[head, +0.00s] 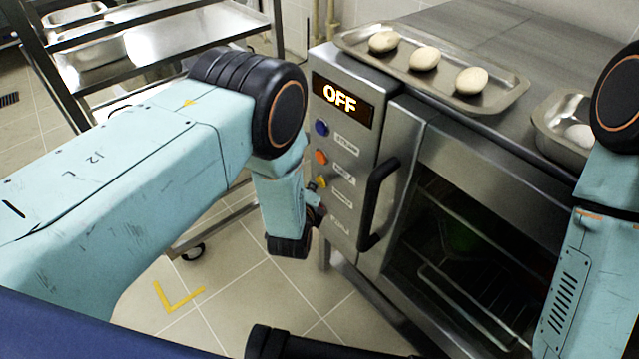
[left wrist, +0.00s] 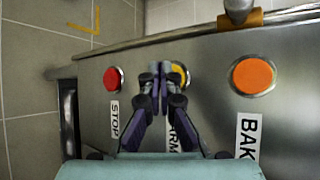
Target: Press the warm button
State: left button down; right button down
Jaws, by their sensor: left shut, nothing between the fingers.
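The warm button is yellow, on the oven's metal control panel, and shows in the head view (head: 321,181) beside my left gripper. In the left wrist view the yellow warm button (left wrist: 181,73) is partly hidden behind the fingers, and its label (left wrist: 184,131) is partly covered, with "ARM" readable. My left gripper (left wrist: 160,70) is shut and empty, its tips overlapping the button's left side. I cannot tell whether they touch it. In the head view the left gripper (head: 313,207) is at the panel, mostly hidden by its wrist. My right gripper is out of view.
The red stop button (left wrist: 113,79) and orange bake button (left wrist: 252,76) flank the warm button. A display (head: 341,99) reads OFF. A black door handle (head: 378,204) sticks out right of the panel. A tray (head: 504,91) with dough pieces lies on top of the oven.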

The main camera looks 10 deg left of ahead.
pick_arm(q)
jog(key=shift+w+d, duration=0.3)
jog(key=shift+w, duration=0.05)
dwell(0.8)
jog(key=shift+s+a, duration=0.1)
dwell(0.3)
jog(key=shift+s+a, duration=0.45)
jog(key=shift+s, duration=0.15)
jog(key=s+a, duration=0.1)
jog(key=s, duration=0.1)
jog(key=s+a+p, duration=0.1)
jog(key=s+a, duration=0.1)
jog(key=shift+p, duration=0.3)
dwell(0.9)
